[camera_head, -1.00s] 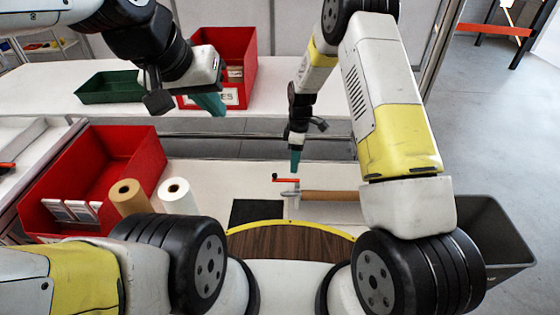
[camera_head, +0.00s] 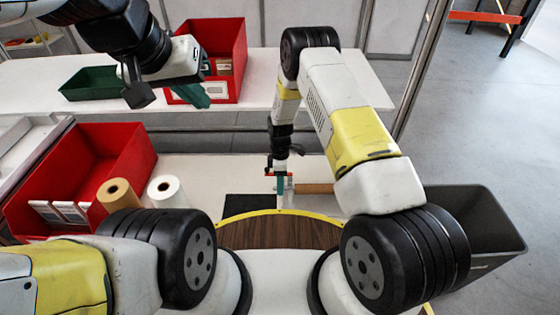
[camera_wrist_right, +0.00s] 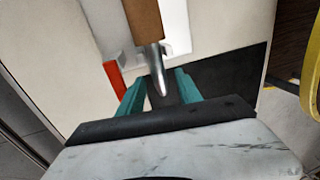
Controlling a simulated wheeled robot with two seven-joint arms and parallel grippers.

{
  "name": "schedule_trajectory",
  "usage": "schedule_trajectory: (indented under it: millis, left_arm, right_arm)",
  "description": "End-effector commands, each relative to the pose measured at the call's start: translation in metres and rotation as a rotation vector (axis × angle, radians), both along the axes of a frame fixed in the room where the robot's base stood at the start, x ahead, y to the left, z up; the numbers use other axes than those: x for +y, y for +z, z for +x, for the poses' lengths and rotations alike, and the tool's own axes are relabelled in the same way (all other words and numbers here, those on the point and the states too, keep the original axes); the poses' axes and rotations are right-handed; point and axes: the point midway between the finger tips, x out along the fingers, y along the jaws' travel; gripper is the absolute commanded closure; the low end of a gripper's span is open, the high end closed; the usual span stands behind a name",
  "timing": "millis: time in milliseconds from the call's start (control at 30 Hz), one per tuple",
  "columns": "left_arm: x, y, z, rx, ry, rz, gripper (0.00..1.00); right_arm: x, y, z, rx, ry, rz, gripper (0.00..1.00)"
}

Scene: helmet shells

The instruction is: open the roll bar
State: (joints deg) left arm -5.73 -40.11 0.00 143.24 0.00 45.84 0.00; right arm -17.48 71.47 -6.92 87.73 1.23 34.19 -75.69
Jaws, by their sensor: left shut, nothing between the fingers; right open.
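The roll bar shows in the head view as a brown rod (camera_head: 314,188) lying along the white work table. Its left end has a metal tip, and a red lever (camera_head: 290,173) stands there. In the right wrist view the brown rod (camera_wrist_right: 143,20) ends in a silver tip (camera_wrist_right: 157,72), with the red lever (camera_wrist_right: 114,76) beside it. My right gripper (camera_head: 281,192) is open over this end. In the wrist view its teal fingers (camera_wrist_right: 160,88) lie on either side of the tip, apart from it as far as I can tell. My left gripper (camera_head: 198,96) is shut and empty, high over the rear table.
A red bin (camera_head: 120,140) with cards stands at the left, near a brown roll (camera_head: 117,194) and a white roll (camera_head: 166,190). A black mat (camera_head: 250,206) lies left of the bar. A grey bin (camera_head: 490,225) is at the right.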

Motion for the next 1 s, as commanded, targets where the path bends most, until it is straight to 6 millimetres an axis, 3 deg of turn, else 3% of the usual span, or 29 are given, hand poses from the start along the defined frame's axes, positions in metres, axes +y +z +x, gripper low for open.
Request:
schedule_trajectory:
  millis: [167, 400, 1000]
  left_arm:
    - [0.0, 0.0, 0.0, 0.0, 0.0, 0.0, 1.0]
    - [0.0, 0.0, 0.0, 0.0, 0.0, 0.0, 1.0]
    - [0.0, 0.0, 0.0, 0.0, 0.0, 0.0, 1.0]
  right_arm:
    - [0.0001, 0.0001, 0.0002, 0.0, 0.0, 0.0, 0.59]
    - [0.0001, 0.0003, 0.0002, 0.0, 0.0, 0.0, 1.0]
    - [0.0001, 0.0005, 0.0003, 0.0, 0.0, 0.0, 1.0]
